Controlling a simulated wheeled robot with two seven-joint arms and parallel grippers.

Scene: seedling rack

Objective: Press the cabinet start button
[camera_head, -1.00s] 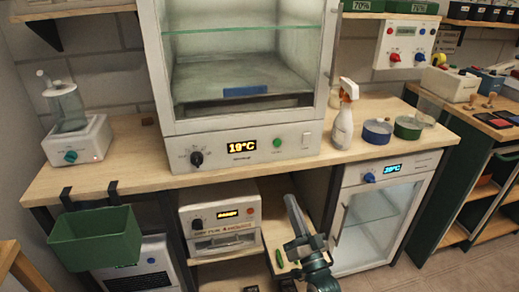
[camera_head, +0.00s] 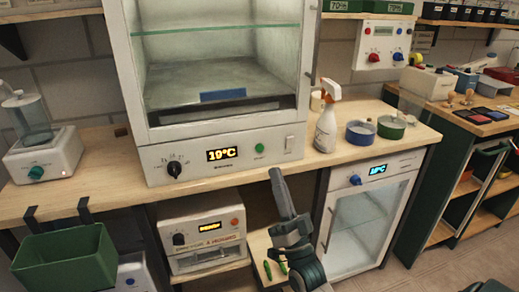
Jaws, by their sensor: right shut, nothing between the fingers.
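The white cabinet (camera_head: 225,172) stands on the wooden bench with a lit display reading 19°C (camera_head: 221,154). A small round green button (camera_head: 259,147) sits on its front panel, right of the display. A dark knob (camera_head: 174,169) is on the panel's left and a pale switch (camera_head: 289,143) on its right. My right gripper (camera_head: 276,174) is shut and empty. It points up, with its tips below and slightly right of the green button in the picture, apart from it. The button is uncovered. My left gripper is not in view.
A spray bottle (camera_head: 326,125), a blue dish (camera_head: 360,132) and a green dish (camera_head: 391,127) stand right of the cabinet. Below the bench are a small oven (camera_head: 203,236) and a glass-door fridge (camera_head: 365,215). A green bin (camera_head: 65,258) hangs at the left.

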